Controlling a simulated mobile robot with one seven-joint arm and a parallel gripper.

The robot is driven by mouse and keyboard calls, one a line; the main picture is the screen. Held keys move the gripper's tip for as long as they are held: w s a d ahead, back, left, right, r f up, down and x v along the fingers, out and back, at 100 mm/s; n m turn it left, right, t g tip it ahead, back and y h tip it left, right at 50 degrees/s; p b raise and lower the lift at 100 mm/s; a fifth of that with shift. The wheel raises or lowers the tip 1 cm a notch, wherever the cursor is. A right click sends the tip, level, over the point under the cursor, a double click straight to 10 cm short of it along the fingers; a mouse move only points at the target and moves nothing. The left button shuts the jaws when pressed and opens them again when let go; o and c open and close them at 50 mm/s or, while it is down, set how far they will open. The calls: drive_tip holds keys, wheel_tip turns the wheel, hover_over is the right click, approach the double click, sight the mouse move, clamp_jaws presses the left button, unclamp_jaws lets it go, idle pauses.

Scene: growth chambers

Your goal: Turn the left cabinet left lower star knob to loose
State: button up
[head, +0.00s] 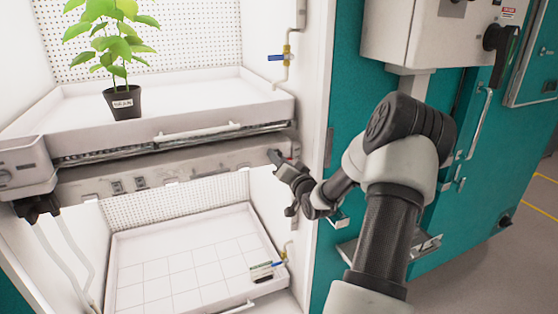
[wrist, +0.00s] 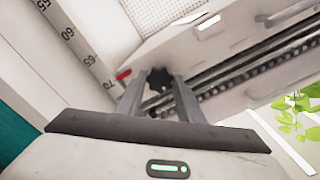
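A dark star knob (wrist: 158,79) is on the pale end of the shelf beam in the wrist view, beside a red pointer (wrist: 123,75). My gripper (wrist: 157,88) is open, with one finger on each side of the knob. I cannot tell whether either finger touches it. In the head view my gripper (head: 279,162) reaches to the right end of the beam (head: 165,172) under the upper shelf of the open cabinet. The knob is hidden there behind my gripper.
A potted plant (head: 125,101) stands on the upper tray (head: 180,128). The lower tray (head: 190,262) has a small card on it. A yellow and blue valve (head: 283,57) is on the right cabinet wall. A scale (wrist: 72,40) runs beside the knob. A grey box (head: 425,35) hangs at right.

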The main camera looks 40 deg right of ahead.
drive_tip(key=c, duration=0.4)
drive_tip(key=shift+c, duration=0.2)
drive_tip(key=shift+f+b, duration=0.1)
drive_tip(key=shift+b, duration=0.3)
drive_tip(key=shift+d+n+b, duration=0.1)
drive_tip(key=shift+n+b, duration=7.25)
drive_tip(key=shift+n, duration=1.65)
drive_tip(key=o, duration=1.1)
drive_tip(key=shift+c, duration=0.2)
